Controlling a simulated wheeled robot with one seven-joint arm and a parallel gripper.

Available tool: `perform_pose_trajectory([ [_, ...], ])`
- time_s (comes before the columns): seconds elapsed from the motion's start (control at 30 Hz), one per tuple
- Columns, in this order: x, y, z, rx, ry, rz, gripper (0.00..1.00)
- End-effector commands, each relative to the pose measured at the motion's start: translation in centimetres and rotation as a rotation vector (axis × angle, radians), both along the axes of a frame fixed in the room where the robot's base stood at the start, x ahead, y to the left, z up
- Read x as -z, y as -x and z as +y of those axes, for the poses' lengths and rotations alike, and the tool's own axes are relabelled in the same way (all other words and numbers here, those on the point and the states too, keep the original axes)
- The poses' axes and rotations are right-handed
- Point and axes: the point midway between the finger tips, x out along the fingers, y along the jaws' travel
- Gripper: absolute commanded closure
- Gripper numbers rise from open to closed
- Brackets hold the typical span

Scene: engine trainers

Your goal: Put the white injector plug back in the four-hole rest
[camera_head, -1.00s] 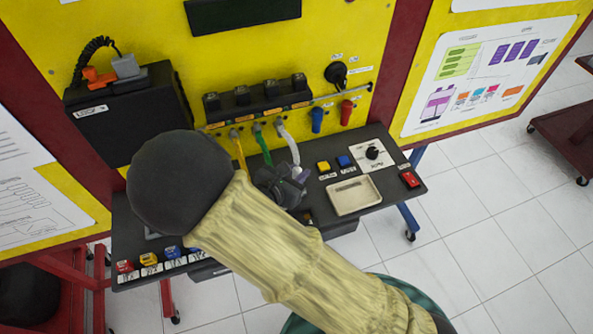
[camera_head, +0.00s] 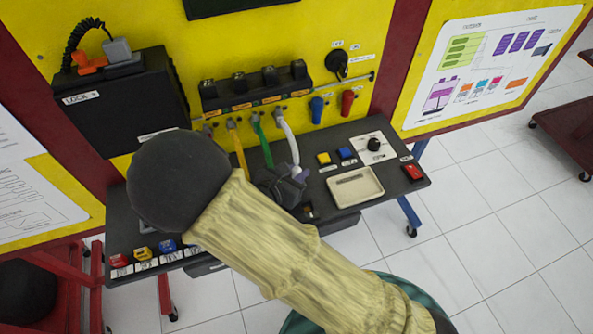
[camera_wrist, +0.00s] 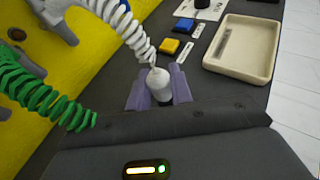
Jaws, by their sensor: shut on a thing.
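The white injector plug (camera_wrist: 159,82) is upright between the purple fingers of my gripper (camera_wrist: 158,92) in the wrist view, with its white coiled cable (camera_wrist: 125,27) rising from its top. In the head view my dark gripper (camera_head: 284,187) is over the black desk, below the hanging white cable (camera_head: 289,138), and the plug is mostly hidden there. The gripper is shut on the plug. The plug's lower end is hidden by the gripper. I cannot make out the four-hole rest; my arm covers much of the desk's middle.
A cream tray (camera_head: 356,199) lies right of my gripper, with yellow (camera_head: 324,158) and blue (camera_head: 345,153) buttons behind it. Green (camera_head: 262,140) and yellow (camera_head: 237,150) cables hang close on the left. A black block row (camera_head: 255,88) is on the yellow panel behind.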

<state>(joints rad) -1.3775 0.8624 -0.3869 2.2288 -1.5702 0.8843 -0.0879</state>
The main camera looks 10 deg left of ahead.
Motion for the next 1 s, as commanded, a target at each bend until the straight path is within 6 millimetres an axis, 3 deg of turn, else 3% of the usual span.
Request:
perform_pose_trajectory([
  [1.0, 0.91, 0.01, -0.02, 0.000, 0.000, 0.000, 1.00],
])
